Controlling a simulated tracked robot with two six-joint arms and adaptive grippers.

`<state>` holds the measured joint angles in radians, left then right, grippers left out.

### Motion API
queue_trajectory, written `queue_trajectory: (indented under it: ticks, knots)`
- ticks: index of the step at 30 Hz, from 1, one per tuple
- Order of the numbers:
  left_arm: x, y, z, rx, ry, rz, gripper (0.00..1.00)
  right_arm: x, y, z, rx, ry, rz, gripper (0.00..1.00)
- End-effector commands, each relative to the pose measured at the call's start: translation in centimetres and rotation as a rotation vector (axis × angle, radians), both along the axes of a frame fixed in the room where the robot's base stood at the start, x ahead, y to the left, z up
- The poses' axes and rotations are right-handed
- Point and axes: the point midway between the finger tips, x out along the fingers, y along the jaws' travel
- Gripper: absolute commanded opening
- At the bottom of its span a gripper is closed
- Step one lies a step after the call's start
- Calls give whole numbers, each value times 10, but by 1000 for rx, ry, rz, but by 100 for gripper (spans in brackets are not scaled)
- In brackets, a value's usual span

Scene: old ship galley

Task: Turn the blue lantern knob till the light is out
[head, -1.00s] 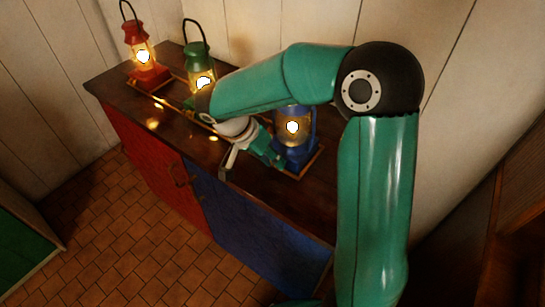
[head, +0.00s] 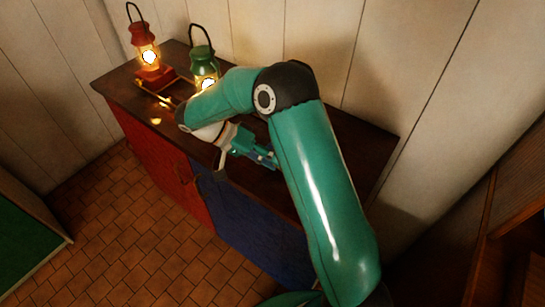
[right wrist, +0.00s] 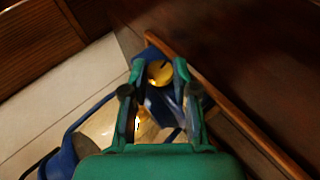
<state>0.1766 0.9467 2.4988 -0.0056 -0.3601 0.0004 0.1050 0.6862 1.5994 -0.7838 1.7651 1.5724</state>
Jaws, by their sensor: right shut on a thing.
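In the right wrist view the blue lantern (right wrist: 156,103) lies below and between my fingers, with its brass knob (right wrist: 159,73) between the two fingertips. My right gripper (right wrist: 159,70) is shut on this knob. A small bright spot and a warm glow show in the lantern's glass, so its light is lit. In the head view my right gripper (head: 267,157) reaches over the counter, and my own arm hides the blue lantern. My left gripper is not in view.
A lit red lantern (head: 153,74) and a lit green lantern (head: 204,66) stand on the dark counter (head: 352,150), left of my right arm. The plank wall (head: 330,50) rises behind. The counter's right end is bare.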

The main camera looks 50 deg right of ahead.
Motion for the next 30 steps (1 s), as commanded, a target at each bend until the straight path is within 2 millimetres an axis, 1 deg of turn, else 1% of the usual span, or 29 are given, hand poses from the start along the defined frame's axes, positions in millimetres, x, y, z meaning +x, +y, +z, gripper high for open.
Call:
queue_trajectory:
  ticks: [14,15,19,30]
  knots:
    - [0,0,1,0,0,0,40,1,0,-1,-3,20,2,0]
    - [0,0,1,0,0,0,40,1,0,-1,-3,20,2,31]
    - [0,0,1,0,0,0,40,1,0,-1,-2,20,1,53]
    - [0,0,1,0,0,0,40,1,0,-1,-2,19,1,54]
